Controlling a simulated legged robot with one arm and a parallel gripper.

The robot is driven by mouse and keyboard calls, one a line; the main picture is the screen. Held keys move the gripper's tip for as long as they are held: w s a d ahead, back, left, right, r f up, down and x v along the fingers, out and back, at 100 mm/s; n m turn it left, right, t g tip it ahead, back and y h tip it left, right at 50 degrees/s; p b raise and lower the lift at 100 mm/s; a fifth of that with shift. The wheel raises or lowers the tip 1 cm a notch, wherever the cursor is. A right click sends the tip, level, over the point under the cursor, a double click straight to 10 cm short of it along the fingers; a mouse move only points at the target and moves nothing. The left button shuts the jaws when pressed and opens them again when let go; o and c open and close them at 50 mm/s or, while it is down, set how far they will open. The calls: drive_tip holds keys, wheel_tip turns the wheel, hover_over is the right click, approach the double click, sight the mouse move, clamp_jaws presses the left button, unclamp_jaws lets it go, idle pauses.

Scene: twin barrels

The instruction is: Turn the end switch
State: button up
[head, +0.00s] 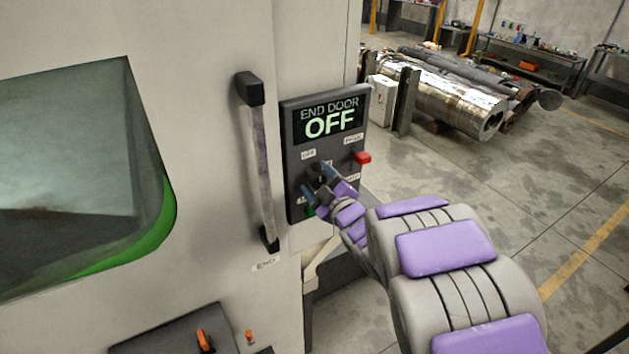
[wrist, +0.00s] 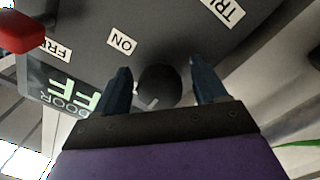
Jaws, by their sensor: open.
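The end switch is a round black knob (wrist: 158,84) on a dark control panel (head: 294,165). The panel's display (head: 329,120) reads "END DOOR OFF". In the wrist view the knob sits between the two blue fingers of my gripper (wrist: 163,88), with a gap on each side. My gripper is open around the knob. In the head view my gripper (head: 324,184) is at the panel and partly covers the knob and the lower labels. An "ON" label (wrist: 122,43) shows near the knob in the wrist view.
A red button or lever (head: 362,158) sticks out at the panel's right; it also shows in the wrist view (wrist: 20,32). A vertical door handle (head: 262,170) stands left of the panel. Metal cylinders (head: 450,95) lie behind. The floor at right is clear.

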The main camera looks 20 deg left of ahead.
drive_tip(key=shift+d+r, duration=0.2)
drive_tip(key=shift+d, duration=0.6)
drive_tip(key=shift+a+f, duration=0.25)
drive_tip(key=shift+a, duration=0.95)
drive_tip(key=c, duration=0.6)
drive_tip(key=shift+a, duration=0.1)
drive_tip(key=shift+c, duration=0.5)
drive_tip(key=shift+d+f, duration=0.2)
drive_tip(key=shift+d, duration=0.1)
drive_tip(key=c, duration=0.3)
drive_tip(key=shift+d, duration=0.1)
drive_tip(key=shift+c, duration=0.3)
drive_tip(key=o, duration=0.7)
drive_tip(key=shift+d, duration=0.1)
drive_tip(key=o, duration=0.3)
drive_tip(key=shift+d+r, duration=0.1)
drive_tip(key=shift+d, duration=0.05)
drive_tip(key=shift+o, duration=0.3)
drive_tip(key=shift+r, duration=0.1)
